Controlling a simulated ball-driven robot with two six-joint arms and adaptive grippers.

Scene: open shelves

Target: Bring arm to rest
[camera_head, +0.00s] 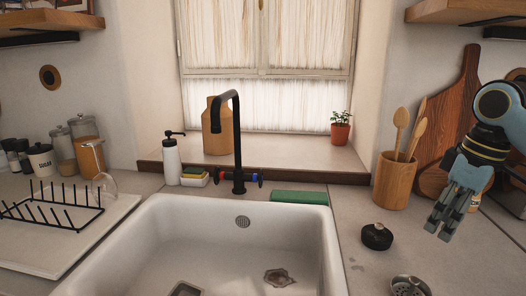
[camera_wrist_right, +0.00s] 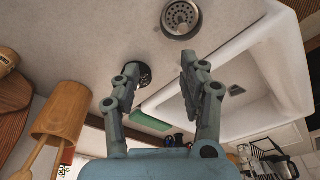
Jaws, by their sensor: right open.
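My right gripper (camera_head: 444,224) comes in from the right and hangs above the counter right of the sink. In the right wrist view my right gripper (camera_wrist_right: 164,74) has its two fingers apart with nothing between them. A black round stopper (camera_head: 376,237) lies on the counter left of the gripper and apart from it. In the right wrist view the black stopper (camera_wrist_right: 144,74) is partly hidden behind one finger. My left gripper is not in either view.
The white sink (camera_head: 335,255) has a black faucet (camera_head: 237,140) behind it. A wooden utensil holder (camera_head: 394,182) and a cutting board (camera_head: 462,110) stand near my right arm. A metal strainer (camera_head: 408,286) lies at the front. A shelf (camera_head: 455,12) hangs at upper right.

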